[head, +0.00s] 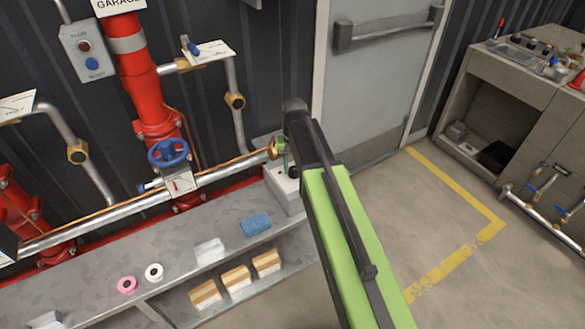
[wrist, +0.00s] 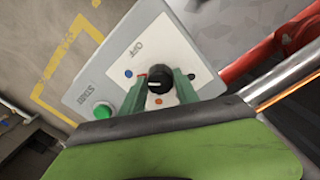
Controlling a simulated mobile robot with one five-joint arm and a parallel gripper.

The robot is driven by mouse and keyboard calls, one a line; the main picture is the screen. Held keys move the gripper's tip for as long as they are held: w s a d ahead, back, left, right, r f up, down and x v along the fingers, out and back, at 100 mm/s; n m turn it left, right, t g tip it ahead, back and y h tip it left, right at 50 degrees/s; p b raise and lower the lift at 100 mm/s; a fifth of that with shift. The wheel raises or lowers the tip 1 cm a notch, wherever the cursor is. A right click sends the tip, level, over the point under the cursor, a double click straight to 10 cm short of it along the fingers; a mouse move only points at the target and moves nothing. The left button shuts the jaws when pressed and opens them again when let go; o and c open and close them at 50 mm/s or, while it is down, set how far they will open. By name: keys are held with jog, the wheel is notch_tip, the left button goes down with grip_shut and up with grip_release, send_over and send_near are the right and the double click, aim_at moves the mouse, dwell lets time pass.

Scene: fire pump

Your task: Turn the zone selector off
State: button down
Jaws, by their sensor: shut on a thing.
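The zone selector is a round black knob (wrist: 159,80) with a pale pointer mark, on a white plate (wrist: 140,48) with the word OFF and small blue and orange dots. In the wrist view my gripper (wrist: 160,84) has its green fingers on either side of the knob and is shut on it. A green START button (wrist: 103,111) sits on the same grey box, left of the knob. In the head view my gripper (head: 281,148) is at the grey box (head: 284,188) at the bench's right end. My arm hides part of that box, and the knob is not clear there.
A steel pipe (head: 112,216) and a red riser with a blue handwheel (head: 168,153) stand left of my gripper. A blue sponge (head: 256,223) and tape rolls (head: 153,272) lie on the grey bench. A grey door (head: 375,75) is behind.

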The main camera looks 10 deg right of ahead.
jog(key=m, duration=0.4)
jog(key=shift+s+m, duration=0.1)
jog(key=shift+m, duration=2.5)
jog(key=c, duration=0.9)
grip_release()
jog(key=shift+r, duration=0.1)
